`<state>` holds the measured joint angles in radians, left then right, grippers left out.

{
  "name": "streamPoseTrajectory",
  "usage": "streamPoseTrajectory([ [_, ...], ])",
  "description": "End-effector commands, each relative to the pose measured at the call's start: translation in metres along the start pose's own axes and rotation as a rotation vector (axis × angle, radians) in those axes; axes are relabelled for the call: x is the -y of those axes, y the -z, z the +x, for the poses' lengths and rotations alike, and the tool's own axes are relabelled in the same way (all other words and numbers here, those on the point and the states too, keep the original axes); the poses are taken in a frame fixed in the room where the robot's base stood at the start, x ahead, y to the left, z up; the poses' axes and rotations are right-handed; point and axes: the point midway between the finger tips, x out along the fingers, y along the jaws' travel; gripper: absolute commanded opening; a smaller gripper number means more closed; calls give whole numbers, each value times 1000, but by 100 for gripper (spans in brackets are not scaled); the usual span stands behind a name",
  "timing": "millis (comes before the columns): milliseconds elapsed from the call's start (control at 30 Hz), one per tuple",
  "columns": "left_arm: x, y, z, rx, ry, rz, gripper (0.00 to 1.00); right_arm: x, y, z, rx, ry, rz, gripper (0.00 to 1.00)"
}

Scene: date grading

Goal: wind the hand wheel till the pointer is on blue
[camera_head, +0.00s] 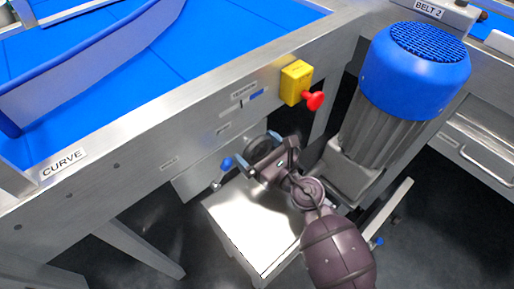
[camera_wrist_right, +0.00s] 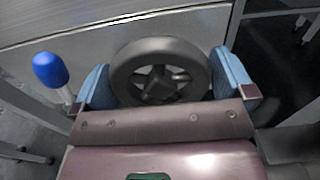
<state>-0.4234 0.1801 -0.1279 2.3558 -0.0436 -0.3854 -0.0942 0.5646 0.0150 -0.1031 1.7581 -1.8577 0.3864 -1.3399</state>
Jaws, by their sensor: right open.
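The dark hand wheel (camera_head: 257,149) is on the front of the steel belt frame, below a small scale with a blue patch (camera_head: 257,97). The pointer is too small to make out. My right gripper (camera_head: 264,152) is open at the wheel. In the right wrist view, the black spoked wheel (camera_wrist_right: 160,45) sits between my two blue-padded fingers (camera_wrist_right: 162,78), with a visible gap at least on the right side. Whether the left finger touches the rim I cannot tell. My left gripper is not in view.
A blue-knobbed lever (camera_head: 226,163) stands just left of the wheel, also in the wrist view (camera_wrist_right: 50,70). A yellow box with a red button (camera_head: 297,82) is above right. A big blue-capped motor (camera_head: 414,70) stands right. A pale metal box (camera_head: 250,225) is below.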

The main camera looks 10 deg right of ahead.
Motion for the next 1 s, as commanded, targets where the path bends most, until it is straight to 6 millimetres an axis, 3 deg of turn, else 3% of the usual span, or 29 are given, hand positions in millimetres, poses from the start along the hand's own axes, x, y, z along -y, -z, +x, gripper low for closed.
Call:
streamPoseTrajectory([
  [233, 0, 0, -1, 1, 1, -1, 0, 0, 0, 1, 0, 0, 0, 100],
  [467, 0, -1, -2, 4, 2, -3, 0, 0, 0, 0, 0, 0, 0, 69],
  [767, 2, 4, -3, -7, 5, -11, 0, 1, -3, 1, 2, 0, 48, 69],
  [1000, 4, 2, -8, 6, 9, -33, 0, 2, -5, 1, 3, 0, 194, 69],
])
